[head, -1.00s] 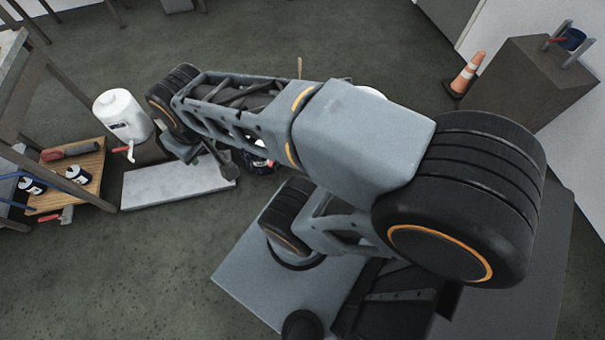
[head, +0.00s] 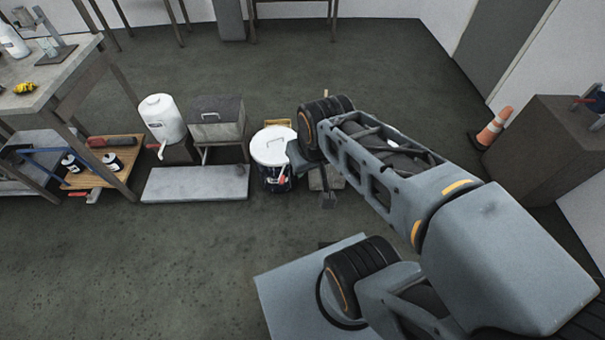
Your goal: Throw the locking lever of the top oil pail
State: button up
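A dark pail (head: 272,181) with a broad white lid (head: 268,151) and a wire handle stands on the floor near the middle of the head view. A small red-ended piece, seemingly the locking lever (head: 282,180), shows at its front. I cannot tell the lever's position, or whether another pail is under this one. My arm hides the floor behind and right of the pail.
A pale slab (head: 195,184) lies left of the pail. Behind it stand a white jug with a tap (head: 162,118) and a grey box on legs (head: 217,120). A workbench (head: 60,77) and wooden board (head: 105,170) are at left. The front-left floor is clear.

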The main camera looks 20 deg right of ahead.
aim_at(282, 178)
jog(key=u, duration=5.75)
jog(key=k, duration=0.9)
jog(key=z, duration=5.45)
